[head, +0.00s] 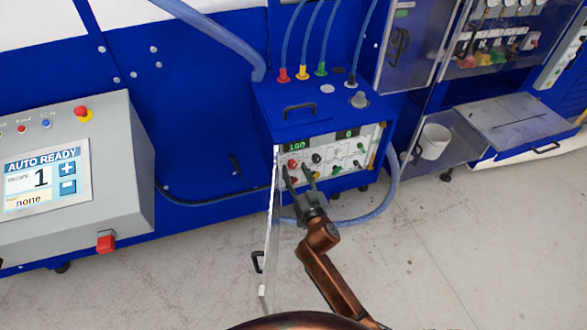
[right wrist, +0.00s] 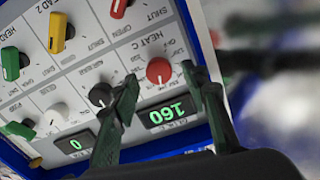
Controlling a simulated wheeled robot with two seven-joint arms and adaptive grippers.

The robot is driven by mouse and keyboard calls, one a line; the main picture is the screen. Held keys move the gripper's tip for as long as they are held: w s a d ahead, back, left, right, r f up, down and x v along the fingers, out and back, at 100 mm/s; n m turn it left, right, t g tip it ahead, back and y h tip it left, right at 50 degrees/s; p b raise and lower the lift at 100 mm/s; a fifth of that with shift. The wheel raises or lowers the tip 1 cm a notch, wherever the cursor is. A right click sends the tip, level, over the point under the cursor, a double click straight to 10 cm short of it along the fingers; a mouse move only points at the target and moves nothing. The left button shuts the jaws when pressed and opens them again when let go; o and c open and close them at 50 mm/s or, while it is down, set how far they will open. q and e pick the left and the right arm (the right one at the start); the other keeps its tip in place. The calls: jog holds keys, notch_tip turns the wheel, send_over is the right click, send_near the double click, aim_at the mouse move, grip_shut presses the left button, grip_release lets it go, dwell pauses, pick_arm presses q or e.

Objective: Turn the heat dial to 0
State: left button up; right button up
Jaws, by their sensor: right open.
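The red heat dial (head: 292,163) is on the front panel of the blue control box (head: 300,116). It also shows in the right wrist view (right wrist: 159,70), next to the label HEAT C. The green heat display (right wrist: 168,113) reads 160. My right gripper (head: 297,169) is open in front of the panel. In the right wrist view its fingertips (right wrist: 158,76) appear on either side of the red dial, with no visible grip on it. Whether they touch the panel cannot be told. My left gripper is not in view.
A black knob (right wrist: 101,94) sits close beside the red dial, near a display reading 0 (right wrist: 76,145). Yellow (right wrist: 57,32) and green knobs (right wrist: 12,63) are further along. An open clear door (head: 270,235) stands left of my right arm.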

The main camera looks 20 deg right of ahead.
jog(key=shift+w, duration=0.95)
jog(key=shift+c, duration=0.2)
jog(key=shift+a, duration=0.1)
grip_shut()
